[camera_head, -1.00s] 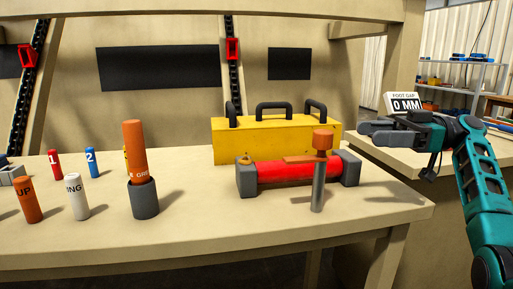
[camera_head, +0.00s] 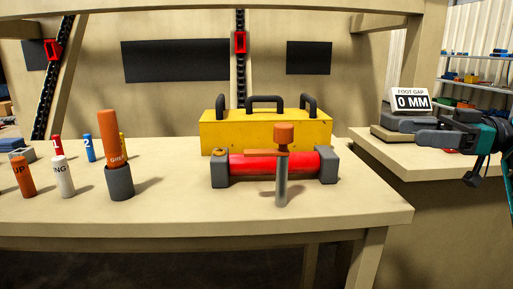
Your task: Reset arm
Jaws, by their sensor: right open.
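My right gripper (camera_head: 424,131) shows at the right edge, in front of the foot gap display. Its dark fingers point left and are open, with nothing seen between them. The teal wrist (camera_head: 490,135) behind it is partly cut off by the picture edge. My left gripper is not in view.
The bench (camera_head: 340,215) holds a yellow box (camera_head: 265,130), a red roller (camera_head: 250,164) with grey ends, a grey post with an orange top (camera_head: 281,185), an orange cylinder in a grey cup (camera_head: 119,182), and several small cylinders at left. A "0 MM" display (camera_head: 410,101) stands on the right-hand table.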

